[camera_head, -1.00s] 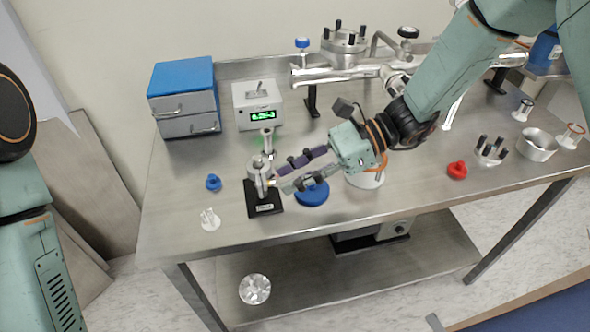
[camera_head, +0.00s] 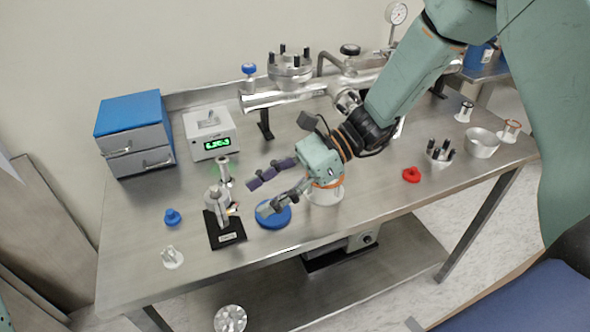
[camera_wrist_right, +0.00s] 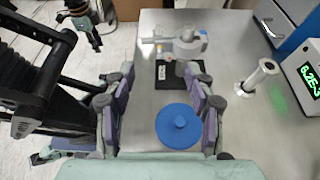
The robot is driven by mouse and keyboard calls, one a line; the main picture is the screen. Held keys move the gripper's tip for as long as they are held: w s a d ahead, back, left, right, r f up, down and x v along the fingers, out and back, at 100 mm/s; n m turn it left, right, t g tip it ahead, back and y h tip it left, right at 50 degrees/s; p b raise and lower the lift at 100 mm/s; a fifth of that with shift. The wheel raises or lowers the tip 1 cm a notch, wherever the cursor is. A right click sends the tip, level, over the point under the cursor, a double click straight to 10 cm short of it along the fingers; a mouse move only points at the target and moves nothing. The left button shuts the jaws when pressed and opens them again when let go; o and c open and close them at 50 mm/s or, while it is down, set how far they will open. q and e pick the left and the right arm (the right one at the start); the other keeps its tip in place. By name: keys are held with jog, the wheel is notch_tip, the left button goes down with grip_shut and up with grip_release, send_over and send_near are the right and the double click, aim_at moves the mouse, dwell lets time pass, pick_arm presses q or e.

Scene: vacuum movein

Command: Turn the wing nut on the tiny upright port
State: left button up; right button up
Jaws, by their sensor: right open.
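The tiny upright port (camera_head: 217,203) is a silver fitting standing on a black base plate (camera_head: 226,236) near the left front of the bench. In the wrist view, the port with its clamp and wing (camera_wrist_right: 185,42) lies beyond my fingertips. The wing nut's exact angle is too small to tell. My right gripper (camera_head: 261,196) is open and empty, to the right of the port and apart from it. It also shows in the wrist view (camera_wrist_right: 158,75). Parts that look like my left arm's end appear at the top left of the wrist view; its fingers are unclear.
A blue disc (camera_head: 274,216) lies under my right fingers. A silver post (camera_head: 224,170) and a display box (camera_head: 209,134) stand behind the port. A blue knob (camera_head: 172,217) and white piece (camera_head: 172,257) lie left. A red piece (camera_head: 411,174) lies right.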

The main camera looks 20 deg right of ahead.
jog(key=v, duration=0.9)
jog(key=shift+d, duration=0.2)
